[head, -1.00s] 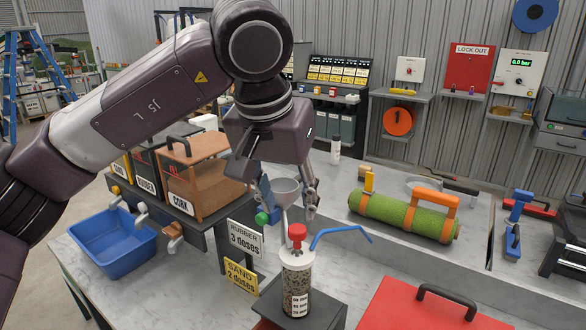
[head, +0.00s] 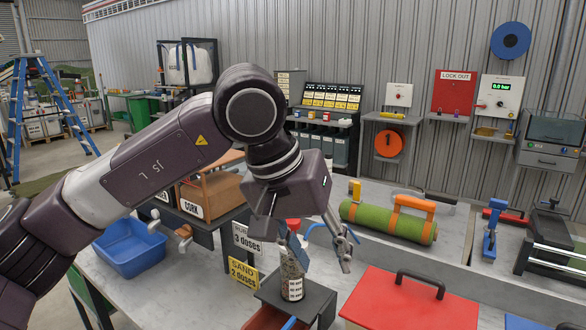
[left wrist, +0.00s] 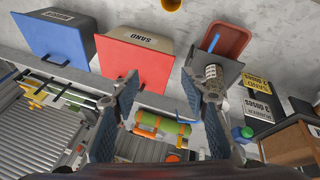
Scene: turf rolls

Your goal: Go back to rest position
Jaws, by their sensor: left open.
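My left gripper (head: 316,246) is open and empty, and hangs in front of the clear dispenser bottle (head: 292,287) in the head view. The bottle holds speckled granules, has a red cap (head: 293,224), and stands upright on a dark stand. One finger covers its upper part. In the left wrist view, the open gripper (left wrist: 160,84) has nothing between its fingers. There the bottle (left wrist: 212,73) shows beside the right-hand finger; I cannot tell whether they touch. My right gripper is not in view.
A red-lidded bin (head: 405,300) stands right of the bottle. A green turf roll (head: 378,219) with an orange handle lies behind. A blue tray (head: 128,250) and the cork hopper (head: 212,192) are at left. Dose signs (head: 243,272) stand close by.

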